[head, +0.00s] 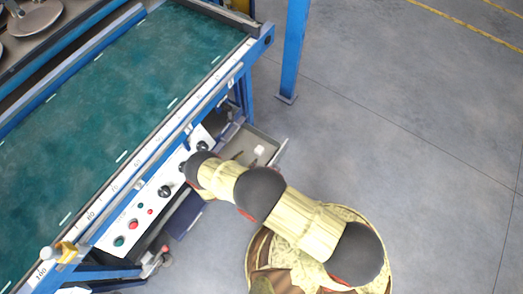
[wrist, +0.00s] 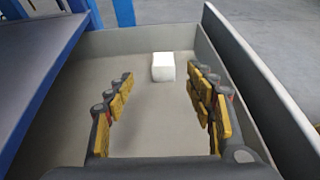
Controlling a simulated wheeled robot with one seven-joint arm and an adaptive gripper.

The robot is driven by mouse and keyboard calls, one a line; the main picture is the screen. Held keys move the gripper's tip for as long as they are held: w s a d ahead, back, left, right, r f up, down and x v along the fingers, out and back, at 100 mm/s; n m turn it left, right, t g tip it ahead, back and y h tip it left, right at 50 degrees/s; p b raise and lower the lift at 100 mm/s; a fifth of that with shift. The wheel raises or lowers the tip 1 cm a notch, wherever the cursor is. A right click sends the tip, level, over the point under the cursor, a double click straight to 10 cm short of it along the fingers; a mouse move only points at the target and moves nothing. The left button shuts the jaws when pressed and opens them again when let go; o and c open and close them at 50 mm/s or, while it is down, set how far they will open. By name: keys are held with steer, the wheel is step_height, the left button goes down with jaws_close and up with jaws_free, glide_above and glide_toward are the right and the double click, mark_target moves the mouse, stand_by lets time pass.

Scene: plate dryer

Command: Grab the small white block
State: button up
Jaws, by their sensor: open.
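The small white block (wrist: 163,67) lies on the floor of an open grey drawer (wrist: 150,42), towards its far wall in the wrist view. In the head view the block (head: 259,150) shows inside the drawer (head: 277,155), just beyond my arm. My gripper (wrist: 165,85) is open and empty, with its yellow-padded fingers spread inside the drawer. The block is ahead of the fingertips, nearer the right finger, and looks apart from both. In the head view my arm hides the gripper for the most part.
The drawer's right wall (wrist: 265,85) rises close beside the right finger. A dark blue panel (wrist: 35,70) stands at the left. A workbench with a green top (head: 120,85) and control buttons (head: 133,224) is beside the drawer. Open floor (head: 420,130) lies to the right.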

mark_target(259, 149)
steer(key=b+x, duration=0.2)
steer(key=x, duration=0.4)
steer(key=shift+w+d+f+b, duration=0.1)
steer(key=shift+d+f+b, duration=0.05)
steer(key=shift+d+b, duration=0.3)
steer(key=shift+w+d+f, duration=0.15)
steer(key=shift+w+d, duration=0.25)
steer(key=shift+w, duration=0.05)
steer(key=c, duration=0.3)
steer(key=c, duration=1)
